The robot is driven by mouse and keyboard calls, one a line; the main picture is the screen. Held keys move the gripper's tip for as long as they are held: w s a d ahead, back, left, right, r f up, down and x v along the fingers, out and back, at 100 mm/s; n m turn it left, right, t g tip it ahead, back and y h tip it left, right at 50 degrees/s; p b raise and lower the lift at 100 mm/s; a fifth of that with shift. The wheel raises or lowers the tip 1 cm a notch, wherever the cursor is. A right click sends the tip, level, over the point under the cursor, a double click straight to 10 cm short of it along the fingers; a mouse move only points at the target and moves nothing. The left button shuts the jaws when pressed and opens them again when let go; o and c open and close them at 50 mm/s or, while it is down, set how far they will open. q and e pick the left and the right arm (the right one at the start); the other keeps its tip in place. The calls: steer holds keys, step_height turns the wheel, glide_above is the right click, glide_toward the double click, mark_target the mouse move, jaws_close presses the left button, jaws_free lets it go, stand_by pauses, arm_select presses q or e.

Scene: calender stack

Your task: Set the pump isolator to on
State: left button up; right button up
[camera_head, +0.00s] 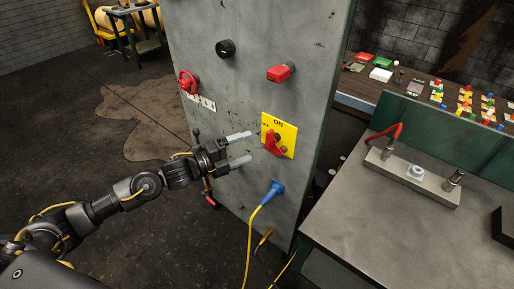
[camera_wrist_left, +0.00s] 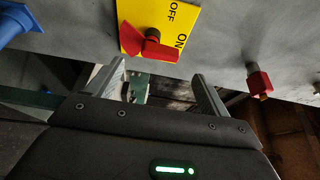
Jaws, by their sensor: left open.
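The pump isolator is a yellow plate (camera_head: 290,133) with a red rotary handle (camera_head: 273,143) on the grey cabinet's front. In the left wrist view the yellow plate (camera_wrist_left: 187,22) shows the words OFF and ON, and the red handle (camera_wrist_left: 150,46) lies across its lower edge. I cannot tell for sure which word the handle points to. My left gripper (camera_head: 246,148) is open and empty, its two fingers pointing at the handle from the left, a short gap away. In the left wrist view the gripper (camera_wrist_left: 158,76) has the handle ahead, between and beyond its fingertips. My right gripper is not in view.
A grey bench (camera_head: 390,230) stands at right.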

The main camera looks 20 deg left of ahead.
arm_select(q)
steer(key=shift+b+v, duration=0.45)
steer(key=shift+v, duration=1.55)
